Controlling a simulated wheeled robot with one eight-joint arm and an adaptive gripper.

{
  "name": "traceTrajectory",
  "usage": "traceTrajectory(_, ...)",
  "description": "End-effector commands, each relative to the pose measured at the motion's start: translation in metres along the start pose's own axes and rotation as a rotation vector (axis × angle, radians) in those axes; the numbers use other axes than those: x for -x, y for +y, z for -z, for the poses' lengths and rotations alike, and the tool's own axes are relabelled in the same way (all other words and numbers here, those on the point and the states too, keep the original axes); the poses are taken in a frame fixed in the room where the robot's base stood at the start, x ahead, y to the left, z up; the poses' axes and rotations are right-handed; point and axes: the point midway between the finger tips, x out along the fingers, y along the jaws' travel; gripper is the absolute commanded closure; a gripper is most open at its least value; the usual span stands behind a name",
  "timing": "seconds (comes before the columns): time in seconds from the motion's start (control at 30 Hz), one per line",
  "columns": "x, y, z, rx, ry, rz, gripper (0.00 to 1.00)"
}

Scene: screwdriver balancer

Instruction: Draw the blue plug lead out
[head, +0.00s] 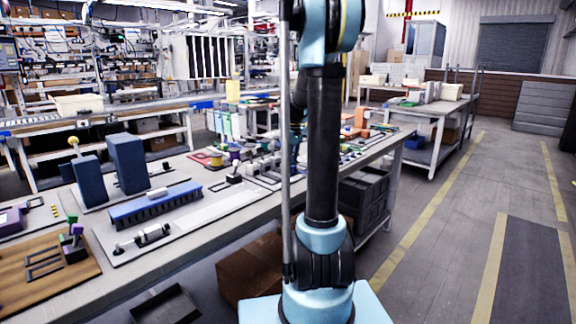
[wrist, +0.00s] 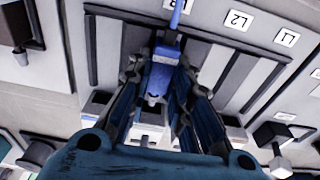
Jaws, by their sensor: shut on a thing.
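The blue plug (wrist: 158,82) is between the fingers of my gripper (wrist: 163,68) in the wrist view. My gripper is shut on it, with a finger on either side. A thin blue lead (wrist: 177,14) runs from the plug toward the top edge of the picture. The plug lies over a grey panel with dark slots (wrist: 106,52). I cannot tell whether its end still sits in a socket. In the head view my arm stands in front of the bench, and I cannot make out the gripper or the plug there.
White labels, one reading L2 (wrist: 238,20), mark the panel. A dark-headed fitting (wrist: 272,135) stands to the right of my gripper, and a dark block (wrist: 14,26) is at upper left. The long workbench (head: 250,208) carries many fixtures. Open floor (head: 430,230) lies to the right.

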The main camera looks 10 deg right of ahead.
Motion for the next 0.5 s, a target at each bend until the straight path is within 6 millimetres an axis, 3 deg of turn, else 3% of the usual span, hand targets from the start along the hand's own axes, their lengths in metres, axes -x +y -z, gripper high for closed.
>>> traceTrajectory(0.2,0.0000,0.0000,0.0001,0.000,0.000,0.000,1.00)
traceTrajectory(0.23,0.0000,0.0000,0.0001,0.000,0.000,0.000,0.78)
traceTrajectory(0.33,0.0001,0.0000,0.0001,0.000,0.000,0.000,0.57)
traceTrajectory(0.5,0.0000,0.0000,0.0001,0.000,0.000,0.000,0.57)
